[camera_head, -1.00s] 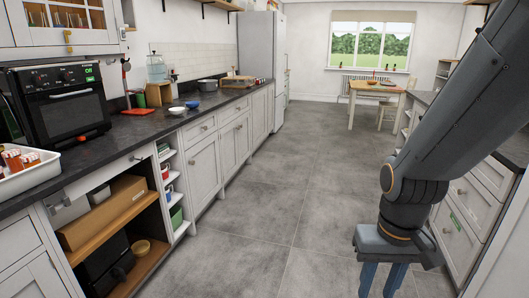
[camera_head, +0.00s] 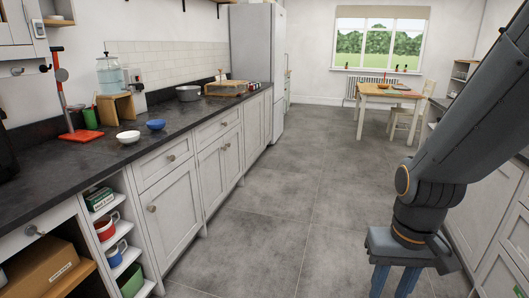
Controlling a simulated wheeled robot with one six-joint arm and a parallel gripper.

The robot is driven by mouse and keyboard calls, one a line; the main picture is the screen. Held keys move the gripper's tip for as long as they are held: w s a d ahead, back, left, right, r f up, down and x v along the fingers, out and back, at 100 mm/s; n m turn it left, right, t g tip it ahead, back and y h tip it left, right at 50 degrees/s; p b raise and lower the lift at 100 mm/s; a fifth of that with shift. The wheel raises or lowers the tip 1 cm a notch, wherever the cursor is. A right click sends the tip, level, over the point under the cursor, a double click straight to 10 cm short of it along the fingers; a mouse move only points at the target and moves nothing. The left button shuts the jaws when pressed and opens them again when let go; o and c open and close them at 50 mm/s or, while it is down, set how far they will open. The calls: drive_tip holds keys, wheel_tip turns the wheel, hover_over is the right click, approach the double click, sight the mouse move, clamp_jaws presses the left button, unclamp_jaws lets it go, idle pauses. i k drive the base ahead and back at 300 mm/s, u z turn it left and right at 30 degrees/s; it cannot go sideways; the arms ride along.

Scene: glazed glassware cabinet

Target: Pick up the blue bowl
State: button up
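The blue bowl (camera_head: 156,125) sits upright on the dark worktop at the left, near its front edge. A white bowl (camera_head: 128,137) stands just in front of it, to its left in the picture. My gripper (camera_head: 395,281) hangs at the lower right over the floor, far from the bowl. Its two blue fingers point down and are apart, with nothing visible between them. Their tips are cut off or close to the bottom edge of the picture.
The grey floor (camera_head: 270,220) between the counters is clear. A wooden table (camera_head: 390,92) stands at the back.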

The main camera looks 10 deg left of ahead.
sight(158, 125)
drive_tip(key=u, duration=0.35)
drive_tip(key=i, duration=1.85)
drive_tip(key=u, duration=0.55)
